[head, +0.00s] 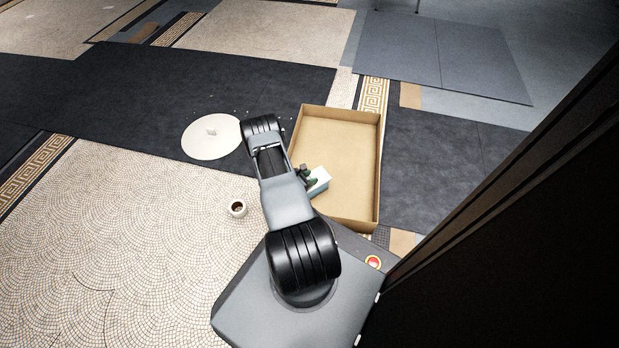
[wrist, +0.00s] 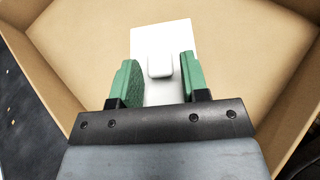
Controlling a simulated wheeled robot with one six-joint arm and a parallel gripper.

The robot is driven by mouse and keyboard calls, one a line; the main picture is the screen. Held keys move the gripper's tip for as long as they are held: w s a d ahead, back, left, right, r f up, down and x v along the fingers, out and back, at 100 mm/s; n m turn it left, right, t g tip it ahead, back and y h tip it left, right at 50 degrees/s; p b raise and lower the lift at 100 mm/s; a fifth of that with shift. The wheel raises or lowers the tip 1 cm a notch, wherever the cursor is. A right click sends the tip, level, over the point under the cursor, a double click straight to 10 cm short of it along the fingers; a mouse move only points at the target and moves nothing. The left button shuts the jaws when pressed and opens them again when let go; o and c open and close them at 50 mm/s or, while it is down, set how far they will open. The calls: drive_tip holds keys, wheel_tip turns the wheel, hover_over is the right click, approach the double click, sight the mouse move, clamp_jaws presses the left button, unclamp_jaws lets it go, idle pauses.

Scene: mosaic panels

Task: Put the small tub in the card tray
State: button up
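A white box-shaped thing, which I take to be the small tub (head: 321,180), is inside the card tray (head: 366,165), near its left wall. In the wrist view the tub (wrist: 165,38) has a small rounded white block on its top. My gripper (head: 307,175) points down over the tub. In the wrist view its green fingers (wrist: 160,80) stand apart on either side of the rounded block, with narrow gaps showing. The near part of the tub is hidden by my gripper. The card tray (wrist: 250,50) is a shallow tan box, otherwise empty where I see it.
A round white disc (head: 205,145) with a small white piece on it lies left of the tray. A small cup (head: 237,209) with dark contents stands on the mosaic floor. A dark upright panel (head: 500,240) closes off the right side. The mosaic at left is clear.

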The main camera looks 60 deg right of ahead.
drive_tip(key=shift+o, duration=0.9)
drive_tip(key=shift+r, duration=0.2)
drive_tip(key=p+v, duration=0.4)
drive_tip(key=v, duration=0.8)
drive_tip(key=w+a+r+m+y, duration=0.3)
drive_tip(key=a+r+m, duration=0.15)
drive_tip(key=r, duration=0.75)
drive_tip(key=w+a+r+m+y, duration=0.25)
drive_tip(key=a+r+m, duration=0.2)
drive_tip(key=r, duration=0.85)
drive_tip(key=s+a+r+m+t+y, duration=0.2)
drive_tip(key=s+a+r+t+y, duration=0.1)
drive_tip(key=a+r, duration=0.5)
drive_tip(key=s+a+r+m+t+y, duration=0.2)
drive_tip(key=s+a+r+t+y, duration=0.2)
drive_tip(key=a+r, duration=0.4)
drive_tip(key=a+t, duration=0.1)
drive_tip(key=a, duration=0.1)
drive_tip(key=shift+a+r, duration=0.35)
drive_tip(key=shift+a, duration=0.05)
